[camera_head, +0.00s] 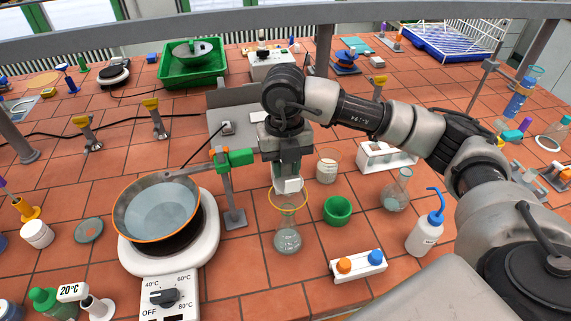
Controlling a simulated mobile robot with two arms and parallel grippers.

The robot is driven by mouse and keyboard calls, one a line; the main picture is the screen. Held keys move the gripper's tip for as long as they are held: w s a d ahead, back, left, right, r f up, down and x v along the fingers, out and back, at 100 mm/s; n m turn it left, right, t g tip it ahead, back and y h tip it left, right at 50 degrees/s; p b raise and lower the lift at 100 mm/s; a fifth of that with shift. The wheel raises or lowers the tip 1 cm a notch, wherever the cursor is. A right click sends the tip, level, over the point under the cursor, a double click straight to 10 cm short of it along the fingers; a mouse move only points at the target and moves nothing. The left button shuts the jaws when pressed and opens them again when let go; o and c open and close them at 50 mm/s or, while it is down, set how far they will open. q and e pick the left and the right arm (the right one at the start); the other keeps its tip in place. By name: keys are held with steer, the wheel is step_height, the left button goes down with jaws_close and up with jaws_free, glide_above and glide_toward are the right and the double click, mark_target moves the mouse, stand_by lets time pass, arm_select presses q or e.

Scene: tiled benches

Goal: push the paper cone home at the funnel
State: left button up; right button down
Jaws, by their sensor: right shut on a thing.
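My right gripper (287,177) reaches down from above and is shut on the white paper cone (288,186). The cone is at the mouth of the yellow-rimmed funnel (272,203). Its lower part is hard to make out, so I cannot tell how deep it sits or whether it touches the funnel wall. The funnel stands upright in the neck of a clear glass flask (287,240) on the tiles. My left gripper is not in view.
A hotplate (166,285) bearing a wide water dish (157,209) stands left, beside a stand with a green clamp (236,158).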

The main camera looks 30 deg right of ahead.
mark_target(285, 173)
steer(key=shift+f+b, duration=1.65)
steer(key=shift+f, duration=0.1)
steer(key=shift+b, duration=0.4)
stand_by(0.9)
steer(key=shift+f+b, duration=0.4)
steer(key=c, duration=0.8)
jaws_free()
steer(key=shift+w+r, duration=0.1)
steer(key=shift+r, duration=0.4)
steer(key=r, duration=0.5)
steer(key=r+b, duration=0.1)
steer(key=r, duration=0.3)
steer(key=shift+w+d+r, duration=0.1)
steer(key=shift+w+r, duration=0.1)
steer(key=shift+r, duration=0.2)
